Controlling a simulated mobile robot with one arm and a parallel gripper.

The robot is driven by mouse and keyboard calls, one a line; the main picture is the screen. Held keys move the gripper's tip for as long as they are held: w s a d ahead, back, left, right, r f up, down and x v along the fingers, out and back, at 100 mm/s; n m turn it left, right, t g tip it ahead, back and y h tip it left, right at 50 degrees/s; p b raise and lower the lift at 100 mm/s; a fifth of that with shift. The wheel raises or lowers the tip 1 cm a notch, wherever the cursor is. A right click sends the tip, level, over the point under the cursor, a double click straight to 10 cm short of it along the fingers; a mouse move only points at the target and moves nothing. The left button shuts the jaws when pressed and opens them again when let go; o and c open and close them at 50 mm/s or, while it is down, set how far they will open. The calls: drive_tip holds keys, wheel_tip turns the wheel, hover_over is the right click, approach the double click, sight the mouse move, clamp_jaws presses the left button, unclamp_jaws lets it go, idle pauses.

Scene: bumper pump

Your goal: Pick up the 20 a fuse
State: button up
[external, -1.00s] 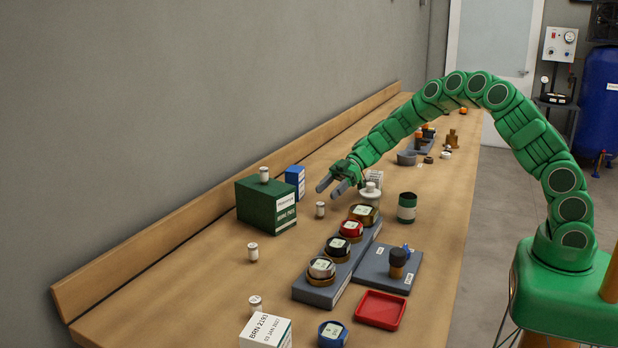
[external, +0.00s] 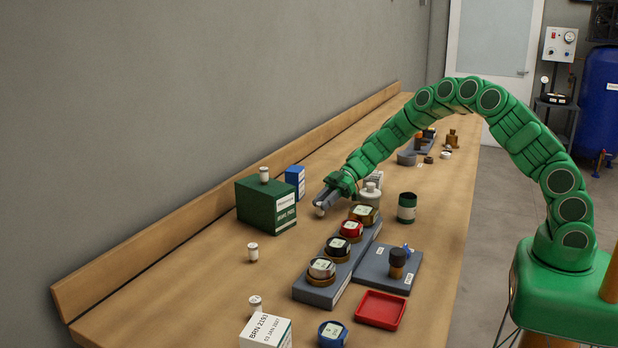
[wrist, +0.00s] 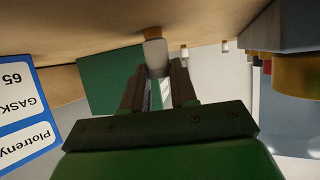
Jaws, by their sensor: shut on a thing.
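My gripper (external: 322,201) reaches down to the bench beside the green box, and its jaws are shut on a small white cylindrical fuse (external: 319,212). In the wrist view the fuse (wrist: 156,55) sits between the two fingers (wrist: 160,88), with its metal end cap pointing away from the hand and close to the bench. Its rating cannot be read.
The green box (external: 262,208) and a blue box (external: 295,181) stand close to my gripper. A grey rack (external: 335,285) with several round caps, a grey plate (external: 372,273), a red tray (external: 380,310) and a dark green can (external: 407,207) stand nearer. The left of the bench is mostly clear.

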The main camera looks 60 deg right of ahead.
clamp_jaws()
